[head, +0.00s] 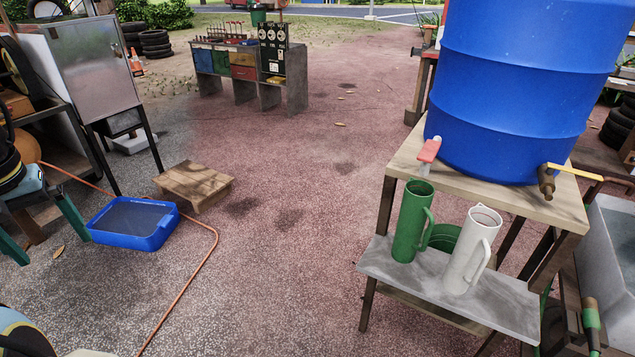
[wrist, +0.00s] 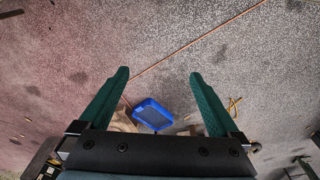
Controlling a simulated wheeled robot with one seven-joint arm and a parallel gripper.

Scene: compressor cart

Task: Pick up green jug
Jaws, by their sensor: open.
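The green jug (head: 411,222) stands upright on the grey lower shelf (head: 392,275) of a wooden stand, at the right in the head view. Its handle faces right. A white jug (head: 471,250) stands just to its right, also upright with its handle to the right. Part of another green round thing (head: 444,238) shows behind and between the two jugs. My gripper (wrist: 160,75) shows in the wrist view with its two green fingers wide apart and nothing between them. It points at the ground, and the green jug is not in the wrist view.
A blue barrel (head: 525,85) with a brass tap (head: 547,182) stands on the stand's top (head: 410,160), above the jugs. A red-topped bottle (head: 428,152) is at that top's left edge. A blue tray (head: 135,223) and an orange hose (head: 200,268) lie on the ground left. The middle ground is open.

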